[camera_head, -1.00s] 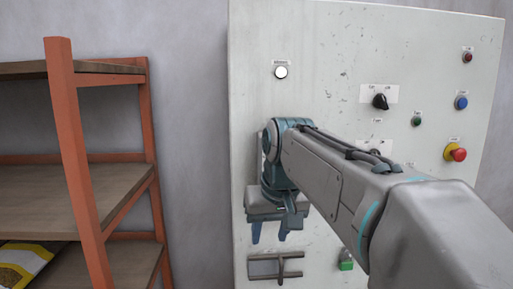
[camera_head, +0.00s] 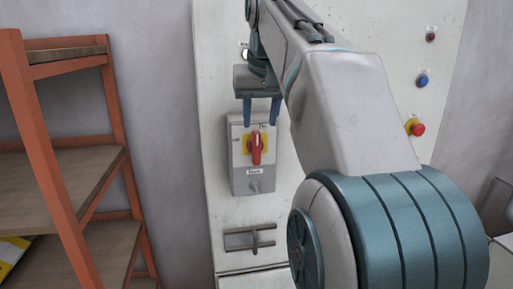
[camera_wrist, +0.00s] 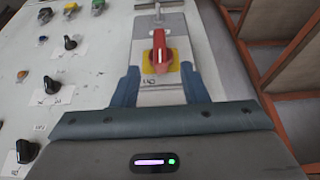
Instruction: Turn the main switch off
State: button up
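The main switch is a red rotary handle (camera_head: 255,148) on a yellow plate, set on a grey box (camera_head: 240,180) on the cabinet front. The handle points roughly upright in the head view. In the wrist view the red handle (camera_wrist: 160,52) lies ahead of my fingers, near the middle. My gripper (camera_head: 261,120) is just above the handle in the head view, fingers pointing down and spread apart. In the wrist view my gripper (camera_wrist: 160,80) is open with nothing between its fingertips, which appear apart from the handle.
The pale cabinet (camera_head: 215,215) carries a red emergency button (camera_head: 416,128), a blue button (camera_head: 422,81) and a latch handle (camera_head: 250,240) below the switch box. Black knobs (camera_wrist: 50,82) show in the wrist view. An orange-framed shelf (camera_head: 60,170) stands at the left.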

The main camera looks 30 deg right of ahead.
aim_at(257, 143)
jog(key=x, duration=0.9)
jog(key=shift+w+f, duration=0.15)
jog(key=shift+f, duration=0.05)
jog(key=shift+r, duration=0.1)
grip_shut()
